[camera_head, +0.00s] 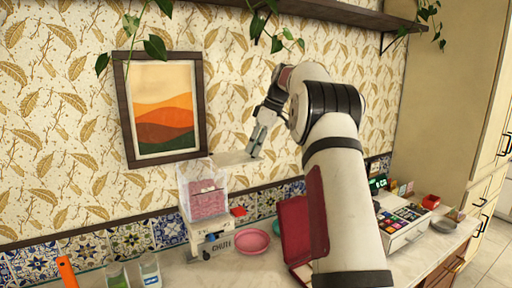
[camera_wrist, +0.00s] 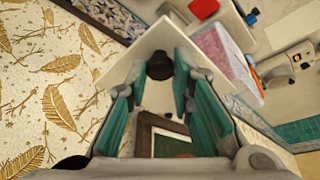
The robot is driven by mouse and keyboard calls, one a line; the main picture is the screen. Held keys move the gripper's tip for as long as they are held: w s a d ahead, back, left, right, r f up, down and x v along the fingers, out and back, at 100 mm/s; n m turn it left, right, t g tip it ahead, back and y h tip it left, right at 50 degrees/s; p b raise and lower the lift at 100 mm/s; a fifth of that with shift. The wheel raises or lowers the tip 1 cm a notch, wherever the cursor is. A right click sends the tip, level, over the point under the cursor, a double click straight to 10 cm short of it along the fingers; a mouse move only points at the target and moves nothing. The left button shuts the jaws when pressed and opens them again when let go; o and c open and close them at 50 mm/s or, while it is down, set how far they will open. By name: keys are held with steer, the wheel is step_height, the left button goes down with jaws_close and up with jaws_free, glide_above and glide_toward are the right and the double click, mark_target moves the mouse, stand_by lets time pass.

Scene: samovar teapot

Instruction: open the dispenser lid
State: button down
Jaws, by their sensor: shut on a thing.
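The dispenser (camera_head: 206,200) is a clear box of pink contents on a white base, on the counter against the wall. Its pale, flat lid (camera_head: 232,158) is out to the right of the box top, near the height of the box's upper edge. I cannot tell whether the lid still touches the box. My gripper (camera_head: 257,146) is at the lid's right end. In the wrist view, the lid (camera_wrist: 158,38) spans the teal fingers, and my gripper (camera_wrist: 155,80) is shut on its dark knob (camera_wrist: 159,65). The dispenser (camera_wrist: 225,58) also shows there, beside the lid.
A framed picture (camera_head: 162,110) hangs on the wall left of the lid. A pink bowl (camera_head: 252,242) and a small red box (camera_head: 239,212) are right of the dispenser. Glasses (camera_head: 149,270) stand at left. A cash register (camera_head: 402,220) is at right. A shelf (camera_head: 345,14) is above.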

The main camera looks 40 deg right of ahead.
steer(key=shift+a, duration=0.1)
steer(key=c, duration=1.4)
jaws_free()
steer(key=shift+w, duration=0.1)
steer(key=v, duration=0.7)
steer(key=shift+r, duration=0.25)
